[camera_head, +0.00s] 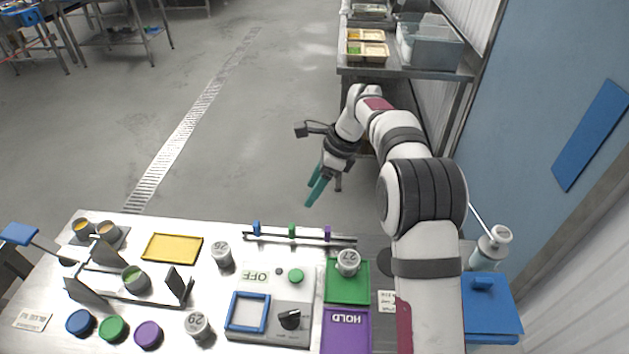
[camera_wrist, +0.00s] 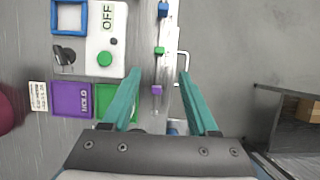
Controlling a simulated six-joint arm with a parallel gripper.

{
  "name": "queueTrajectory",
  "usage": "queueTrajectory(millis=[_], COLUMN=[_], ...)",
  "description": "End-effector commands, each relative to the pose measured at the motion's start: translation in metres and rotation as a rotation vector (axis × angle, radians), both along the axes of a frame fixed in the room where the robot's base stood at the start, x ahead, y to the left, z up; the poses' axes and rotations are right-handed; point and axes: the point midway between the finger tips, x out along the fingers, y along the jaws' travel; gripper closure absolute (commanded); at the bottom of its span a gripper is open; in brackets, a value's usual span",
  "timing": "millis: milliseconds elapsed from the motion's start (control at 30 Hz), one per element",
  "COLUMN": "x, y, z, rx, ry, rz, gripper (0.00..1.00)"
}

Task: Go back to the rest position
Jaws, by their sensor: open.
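My gripper (camera_head: 318,187) has two teal fingers and hangs beyond the far edge of the steel table (camera_head: 200,290), above the grey floor. In the wrist view my gripper (camera_wrist: 160,85) shows its fingers spread apart with nothing between them. Below and beyond the fingers there lies the table edge with a rail (camera_wrist: 160,60) carrying blue, green and purple sliders. The arm reaches from the right side of the table toward the back.
On the table stand grey canisters marked 26 (camera_head: 222,256), 29 (camera_head: 197,326) and 27 (camera_head: 348,262), the last on a green pad (camera_head: 346,291). A purple HOLD pad (camera_head: 346,330), a control panel (camera_head: 270,318) and a yellow tray (camera_head: 172,248) lie nearby. A blue wall (camera_head: 550,110) is at right.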

Motion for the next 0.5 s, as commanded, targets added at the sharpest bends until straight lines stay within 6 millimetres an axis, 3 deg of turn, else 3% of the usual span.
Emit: queueTrajectory(millis=[167,267,367,433,500], x=[-0.002,-0.025,-0.085,-0.145,-0.208], y=[-0.001,-0.014,-0.041,-0.061,-0.08], z=[0.002,0.027,0.067,0.087,0.093], rx=[-0.002,-0.02,-0.064,-0.1,-0.134], ry=[-0.004,-0.039,-0.108,-0.156,-0.2], rz=[0.007,0.084,0.265,0.423,0.585], gripper=[0.4,0.4,0.4,0.4,0.4])
